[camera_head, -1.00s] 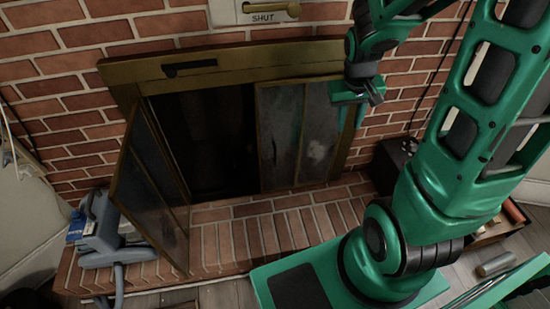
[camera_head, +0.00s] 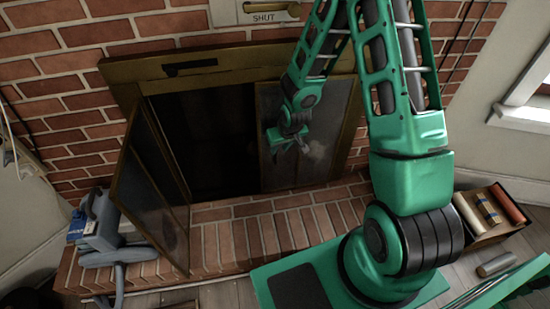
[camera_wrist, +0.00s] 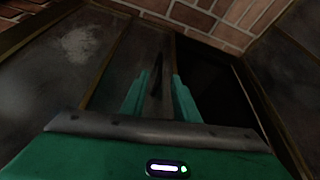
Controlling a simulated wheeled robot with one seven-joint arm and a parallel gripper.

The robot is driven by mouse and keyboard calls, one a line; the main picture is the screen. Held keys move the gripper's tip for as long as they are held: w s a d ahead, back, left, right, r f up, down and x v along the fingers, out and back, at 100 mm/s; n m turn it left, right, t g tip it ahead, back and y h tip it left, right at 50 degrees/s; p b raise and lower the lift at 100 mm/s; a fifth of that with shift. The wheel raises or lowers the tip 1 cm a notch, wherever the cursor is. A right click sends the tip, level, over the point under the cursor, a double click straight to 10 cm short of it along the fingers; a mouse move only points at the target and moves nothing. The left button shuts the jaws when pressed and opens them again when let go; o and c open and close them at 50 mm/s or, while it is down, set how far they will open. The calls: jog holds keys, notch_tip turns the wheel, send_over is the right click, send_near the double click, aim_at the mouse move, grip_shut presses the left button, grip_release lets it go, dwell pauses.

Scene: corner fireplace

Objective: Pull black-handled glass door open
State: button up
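The right glass door (camera_head: 325,165) of the fireplace has a dirty pane in a brass frame and appears closed or nearly so. The left glass door (camera_head: 145,190) stands swung outward, with a dark opening beside it. My gripper (camera_head: 288,143) is in front of the right door, near its left edge. In the wrist view my gripper (camera_wrist: 159,88) is open, its two green fingers apart. A dark upright bar, which looks like the black handle (camera_wrist: 157,70), shows between or just beyond the fingers. Contact with it cannot be told.
A brick hearth (camera_head: 275,230) runs below the doors. A blue-grey appliance (camera_head: 105,235) stands at the left. A box (camera_head: 480,238) with rolls sits on the floor at the right, beside a loose cylinder (camera_head: 495,265). A plate marked SHUT (camera_head: 255,12) is on the wall above.

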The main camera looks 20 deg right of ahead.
aim_at(276, 156)
jog(key=x, duration=1)
jog(key=shift+w+f, duration=0.2)
jog(key=shift+f, duration=0.05)
grip_shut()
